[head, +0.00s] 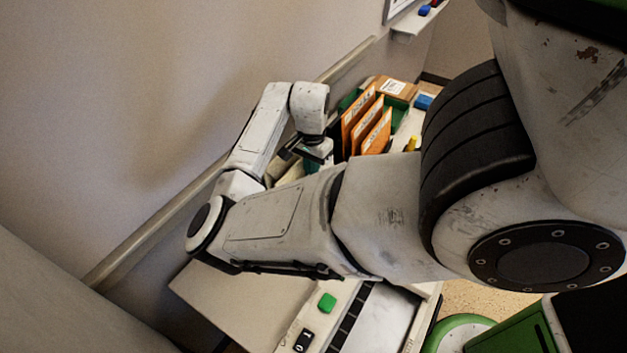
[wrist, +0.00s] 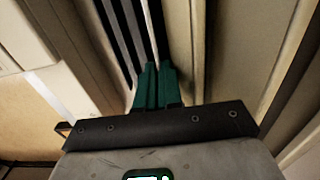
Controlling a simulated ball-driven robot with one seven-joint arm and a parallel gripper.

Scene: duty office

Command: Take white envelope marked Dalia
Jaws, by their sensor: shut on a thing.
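My gripper (head: 311,166) is at the rack behind my arm, left of the orange folders, pointing down. In the wrist view its green fingers (wrist: 156,84) are shut on a thin pale sheet (wrist: 151,30), seen edge-on. It looks like a white envelope, but no marking or name on it can be read. It stands between dark narrow gaps and other pale upright edges. In the head view my arm hides most of this spot, and the held sheet cannot be made out there.
Orange folders (head: 368,126) stand upright right of my gripper, with a green holder and a cardboard box (head: 394,87) behind. A blue item (head: 424,102) and a yellow item (head: 411,143) lie further right. A wall rail (head: 130,250) runs along the left. A green button (head: 327,303) is in front.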

